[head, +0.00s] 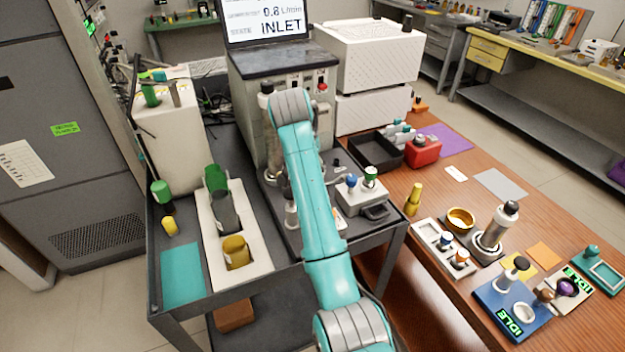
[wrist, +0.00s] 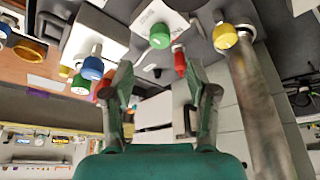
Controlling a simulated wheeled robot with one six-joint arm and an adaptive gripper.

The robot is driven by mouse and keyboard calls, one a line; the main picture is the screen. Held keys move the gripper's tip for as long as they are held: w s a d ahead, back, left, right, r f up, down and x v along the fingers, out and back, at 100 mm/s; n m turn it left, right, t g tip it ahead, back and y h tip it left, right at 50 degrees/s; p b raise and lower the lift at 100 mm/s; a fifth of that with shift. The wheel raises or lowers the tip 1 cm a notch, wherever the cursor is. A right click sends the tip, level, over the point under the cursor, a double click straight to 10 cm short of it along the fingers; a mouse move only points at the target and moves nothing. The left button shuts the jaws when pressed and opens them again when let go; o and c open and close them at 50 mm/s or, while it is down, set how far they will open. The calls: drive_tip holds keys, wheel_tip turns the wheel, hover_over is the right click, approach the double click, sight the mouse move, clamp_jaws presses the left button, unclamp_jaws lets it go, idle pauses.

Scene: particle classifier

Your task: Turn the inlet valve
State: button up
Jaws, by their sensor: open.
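In the head view my arm reaches over the cart to a grey instrument (head: 252,95), and my gripper is hidden behind the arm. A screen (head: 268,18) on top reads "0.8 L/min" and "INLET". In the wrist view my gripper (wrist: 163,85) is open, with nothing between its fingers. A green knob (wrist: 159,36) and a red knob (wrist: 180,63) show beyond the gap between the fingers, apart from them. A yellow knob (wrist: 225,37) on a grey post is to the right. I cannot tell which part is the inlet valve.
A small box with a blue and a green knob (head: 370,175) stands right of my arm. A white tray (head: 205,225) with bottles lies on the left of the cart. The wooden table (head: 430,290) on the right holds a black bin (head: 368,160) and several small devices.

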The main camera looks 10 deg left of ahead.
drive_tip(key=x, duration=0.8)
drive_tip(key=shift+f, duration=0.1)
clamp_jaws()
